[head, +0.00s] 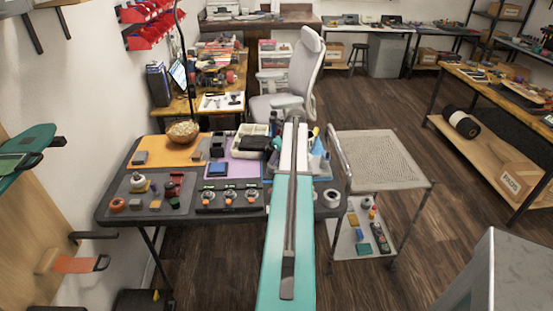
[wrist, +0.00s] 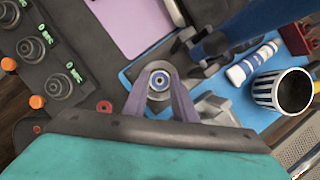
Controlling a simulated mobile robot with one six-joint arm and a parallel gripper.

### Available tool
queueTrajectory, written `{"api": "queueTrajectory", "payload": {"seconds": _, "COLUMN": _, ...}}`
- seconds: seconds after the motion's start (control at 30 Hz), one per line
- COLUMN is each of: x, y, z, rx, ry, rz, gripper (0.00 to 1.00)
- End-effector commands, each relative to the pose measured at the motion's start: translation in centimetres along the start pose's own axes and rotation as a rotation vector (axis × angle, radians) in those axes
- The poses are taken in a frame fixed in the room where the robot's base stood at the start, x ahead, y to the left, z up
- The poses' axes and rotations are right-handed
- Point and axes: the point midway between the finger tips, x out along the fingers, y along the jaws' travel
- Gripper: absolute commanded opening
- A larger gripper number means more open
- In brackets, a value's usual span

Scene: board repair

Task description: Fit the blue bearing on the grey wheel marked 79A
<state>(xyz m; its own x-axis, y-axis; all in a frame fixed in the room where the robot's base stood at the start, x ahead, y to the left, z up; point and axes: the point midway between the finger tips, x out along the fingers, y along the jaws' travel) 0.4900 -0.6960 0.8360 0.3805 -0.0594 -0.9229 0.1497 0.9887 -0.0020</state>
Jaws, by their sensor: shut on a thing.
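My gripper (wrist: 160,85) is shut on the blue bearing (wrist: 159,82), a small round piece with a blue ring and a pale centre, between its two purple-grey fingers. It is over the blue mat (wrist: 262,119). Several dark grey round wheel-like pieces (wrist: 31,49) stand in a row on a dark strip at the left of the wrist view, with green marks and orange knobs beside them. I cannot read 79A on any of them. The row also shows on the table in the head view (head: 229,195). In the head view my arm hides my gripper and the bearing.
A purple mat (wrist: 131,22) lies beyond. A grey trolley (head: 383,160) stands right of the table (head: 113,208).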

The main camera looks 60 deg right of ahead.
Motion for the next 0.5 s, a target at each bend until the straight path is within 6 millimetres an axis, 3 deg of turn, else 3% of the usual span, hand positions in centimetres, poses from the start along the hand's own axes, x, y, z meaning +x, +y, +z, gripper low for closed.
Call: {"api": "queueTrajectory", "payload": {"seconds": 0.5, "x": 0.52, "y": 0.13, "z": -0.39, "rx": 0.0, "ry": 0.007, "rz": 0.004, "gripper": 0.03}}
